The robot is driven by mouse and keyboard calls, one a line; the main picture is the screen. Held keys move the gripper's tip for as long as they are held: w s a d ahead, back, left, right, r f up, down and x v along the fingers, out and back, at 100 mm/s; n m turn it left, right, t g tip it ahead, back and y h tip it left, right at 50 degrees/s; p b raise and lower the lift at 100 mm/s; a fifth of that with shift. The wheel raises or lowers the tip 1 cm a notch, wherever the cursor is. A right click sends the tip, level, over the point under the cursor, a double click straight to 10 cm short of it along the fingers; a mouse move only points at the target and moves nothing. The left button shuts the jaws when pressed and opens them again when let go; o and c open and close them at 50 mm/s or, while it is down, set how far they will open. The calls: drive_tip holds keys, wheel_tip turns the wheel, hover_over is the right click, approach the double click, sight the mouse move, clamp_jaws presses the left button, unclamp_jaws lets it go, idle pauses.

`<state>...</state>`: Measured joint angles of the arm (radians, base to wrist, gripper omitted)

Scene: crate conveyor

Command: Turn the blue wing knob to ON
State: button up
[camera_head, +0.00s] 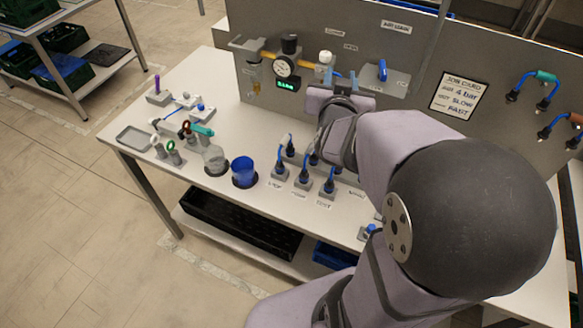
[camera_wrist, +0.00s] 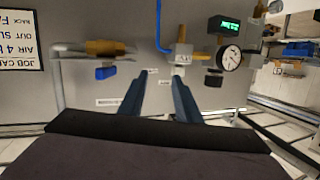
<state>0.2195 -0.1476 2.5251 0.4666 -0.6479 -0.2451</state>
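The blue wing knob (camera_head: 382,70) sits on a grey fitting on the upright panel, below the AIR MAIN label. The wrist view is upside down. There the blue knob (camera_wrist: 105,73) hangs by a brass valve body (camera_wrist: 105,47), left of my fingers. My gripper (camera_head: 342,80) is in front of the panel, left of the knob in the head view. In the wrist view my gripper (camera_wrist: 158,95) has its two blue-grey fingers spread, with nothing between them. The fingers are apart from the knob. I cannot read its ON or OFF position.
A round gauge (camera_head: 284,66) with a green display and a white-topped fitting (camera_head: 326,58) stand left of my gripper. A job card (camera_head: 458,95) hangs to the right. Blue-handled plugs (camera_head: 280,170), a blue cup (camera_head: 243,170) and small parts stand on the bench below.

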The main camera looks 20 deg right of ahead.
drive_tip(key=s+a+f+n+g+y+p, duration=0.35)
drive_tip(key=a+f+y, duration=0.25)
drive_tip(key=a+f, duration=0.3)
drive_tip(key=s+a+f+n+g+y+p, duration=0.1)
drive_tip(key=s+a+f+n+g+p, duration=0.1)
drive_tip(key=s+a+g, duration=0.4)
drive_tip(key=shift+s+a+f+y+p, duration=0.35)
drive_tip(key=shift+s+a+f, duration=0.35)
drive_tip(key=shift+s, duration=0.85)
drive_tip(key=shift+d+f, duration=0.15)
drive_tip(key=shift+d, duration=0.05)
drive_tip(key=s+d+r+m+t+h, duration=0.1)
drive_tip(key=s+d+r+m+h, duration=0.2)
drive_tip(key=d, duration=1)
drive_tip(key=d+r+m+t+h, duration=0.1)
drive_tip(key=d+r+m+h, duration=0.2)
drive_tip(key=d, duration=0.9)
drive_tip(key=n+t, duration=0.2)
drive_tip(key=t, duration=0.4)
approach(382, 72)
drive_tip(key=shift+w+d+f+b, duration=0.1)
drive_tip(key=shift+w+d+b, duration=0.15)
drive_tip(key=shift+w+d, duration=0.3)
drive_tip(key=shift+w+d+f+b, duration=0.2)
drive_tip(key=shift+w+d, duration=0.1)
drive_tip(key=shift+w, duration=0.4)
